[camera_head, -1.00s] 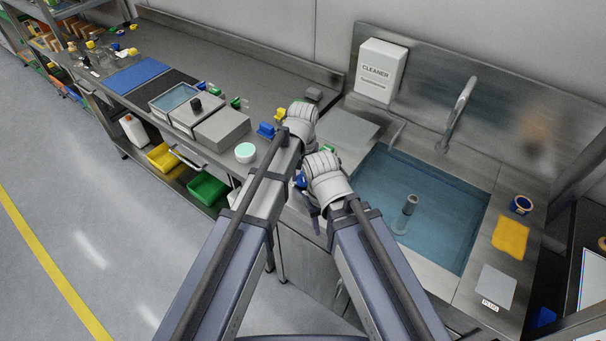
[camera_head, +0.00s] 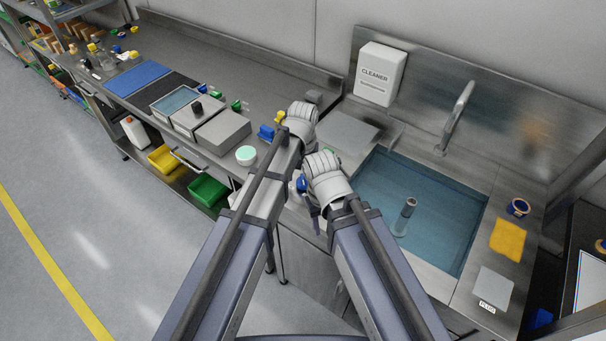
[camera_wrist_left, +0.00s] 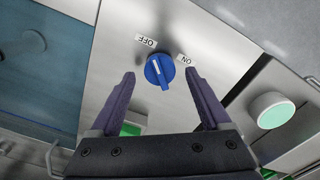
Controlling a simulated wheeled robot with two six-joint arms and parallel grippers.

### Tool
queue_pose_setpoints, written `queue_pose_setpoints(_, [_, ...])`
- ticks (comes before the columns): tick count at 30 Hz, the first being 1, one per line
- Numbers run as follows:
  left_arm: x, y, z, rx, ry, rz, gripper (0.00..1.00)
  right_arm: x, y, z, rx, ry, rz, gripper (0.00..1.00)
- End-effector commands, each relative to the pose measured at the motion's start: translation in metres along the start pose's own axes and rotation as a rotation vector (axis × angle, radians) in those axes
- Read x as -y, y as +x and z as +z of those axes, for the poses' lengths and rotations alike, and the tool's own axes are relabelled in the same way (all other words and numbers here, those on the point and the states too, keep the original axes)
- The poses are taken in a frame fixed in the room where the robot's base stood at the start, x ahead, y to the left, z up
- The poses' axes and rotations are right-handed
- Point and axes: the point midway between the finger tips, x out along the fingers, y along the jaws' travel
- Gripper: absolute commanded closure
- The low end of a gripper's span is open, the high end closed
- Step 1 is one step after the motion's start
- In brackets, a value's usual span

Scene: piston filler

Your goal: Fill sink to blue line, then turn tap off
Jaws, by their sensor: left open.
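The sink (camera_head: 482,219) on the right holds blue-tinted water (camera_head: 440,205), with a grey standpipe (camera_head: 404,215) in it. I cannot make out a blue line on the sink wall. The curved tap (camera_head: 459,112) stands behind the sink; I see no clear stream from it. In the left wrist view, a blue knob (camera_wrist_left: 159,71) sits on a metal panel with an OFF label (camera_wrist_left: 147,40) and an ON label (camera_wrist_left: 186,59). My left gripper (camera_wrist_left: 160,74) is open, its fingers on either side of the knob and apart from it.
A white cleaner box (camera_head: 380,74) hangs on the wall behind. Grey boxes (camera_head: 222,132) and a mint-topped jar (camera_head: 246,155) stand on the left counter.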

Motion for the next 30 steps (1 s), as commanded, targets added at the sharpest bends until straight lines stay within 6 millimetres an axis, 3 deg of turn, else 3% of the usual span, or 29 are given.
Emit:
queue_pose_setpoints(1, [0.000, -0.011, 0.000, 0.000, 0.000, 0.000, 0.19, -0.001, -0.011, 0.001, 0.000, 0.000, 0.000, 0.50])
queue_pose_setpoints(12, [0.000, -0.058, 0.000, 0.000, 0.000, 0.000, 0.19, -0.005, -0.058, 0.003, 0.000, 0.000, 0.000, 0.50])
queue_pose_setpoints(26, [0.000, -0.063, 0.001, 0.000, 0.000, 0.000, 0.19, -0.006, -0.063, 0.004, 0.000, 0.000, 0.000, 0.50])
queue_pose_setpoints(28, [0.004, -0.063, 0.013, 0.003, 0.008, -0.006, 0.19, -0.006, -0.063, 0.004, 0.000, 0.000, 0.000, 0.50])
queue_pose_setpoints(30, [0.012, -0.063, 0.040, 0.008, 0.029, -0.021, 0.19, -0.006, -0.062, 0.004, 0.000, 0.000, 0.000, 0.50])
